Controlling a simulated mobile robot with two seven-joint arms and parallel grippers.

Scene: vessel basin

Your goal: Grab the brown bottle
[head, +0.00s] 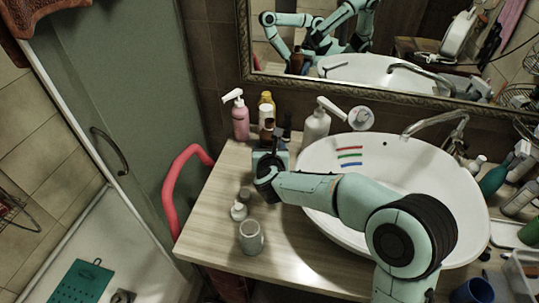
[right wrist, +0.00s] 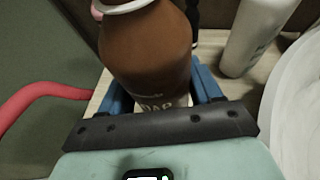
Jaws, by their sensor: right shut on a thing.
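The brown bottle (right wrist: 148,52) fills the middle of the right wrist view, with a white collar at its top and a pale label low down. It stands between the blue fingers of my right gripper (right wrist: 160,98), which is shut on it. In the head view the brown bottle (head: 267,131) shows at the back of the counter, its lower part hidden behind my right gripper (head: 268,152). My left gripper is not in view.
A pink pump bottle (head: 240,122), a yellow bottle (head: 266,98) and a white pump bottle (head: 316,126) stand close around it. The white basin (head: 400,165) is to the right. A grey cup (head: 251,238) and small jars stand in front on the wooden counter (head: 210,222).

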